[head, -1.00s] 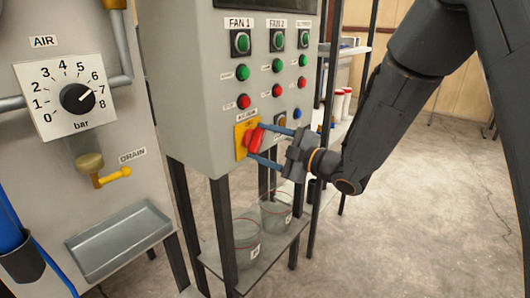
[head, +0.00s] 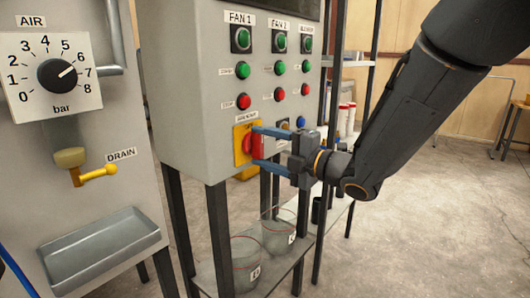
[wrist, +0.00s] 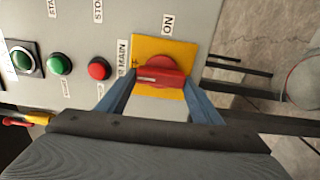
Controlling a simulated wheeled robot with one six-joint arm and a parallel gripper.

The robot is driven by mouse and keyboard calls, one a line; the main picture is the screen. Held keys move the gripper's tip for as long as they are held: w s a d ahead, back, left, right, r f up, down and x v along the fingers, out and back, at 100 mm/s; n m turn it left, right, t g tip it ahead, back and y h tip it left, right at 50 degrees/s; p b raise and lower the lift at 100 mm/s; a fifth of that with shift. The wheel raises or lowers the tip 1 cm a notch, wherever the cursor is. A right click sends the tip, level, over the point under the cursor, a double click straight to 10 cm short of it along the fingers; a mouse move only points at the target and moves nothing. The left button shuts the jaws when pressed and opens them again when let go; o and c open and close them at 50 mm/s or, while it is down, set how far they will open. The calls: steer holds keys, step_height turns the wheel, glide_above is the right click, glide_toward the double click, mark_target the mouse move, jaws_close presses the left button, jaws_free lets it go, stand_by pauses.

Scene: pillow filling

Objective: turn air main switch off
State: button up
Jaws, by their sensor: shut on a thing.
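The air main switch (head: 247,146) is a red rotary knob on a yellow plate (head: 239,132) at the lower front of the grey control panel. My gripper (head: 257,147) is shut on it, one blue finger above and one below. The wrist view shows the red knob (wrist: 160,72) between both fingers, its raised handle bar running from one finger towards the other. In the head view that bar looks about upright. An ON label (wrist: 168,24) sits beside the plate. Part of the knob is hidden behind the fingers.
Green and red buttons (head: 244,102) are above the switch on the panel. Two clear buckets (head: 246,262) stand on the shelf below. An air dial (head: 58,75) and a yellow drain valve (head: 98,172) are at left. Open floor lies to the right.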

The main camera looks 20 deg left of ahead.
steer(key=shift+s, duration=0.1)
steer(key=o, duration=1.1)
steer(key=shift+a, duration=0.15)
steer(key=shift+c, duration=0.2)
steer(key=shift+d, duration=0.2)
steer(key=v, duration=0.7)
steer(key=shift+d+b, duration=0.25)
steer(key=shift+b, duration=0.05)
steer(key=shift+s, duration=0.1)
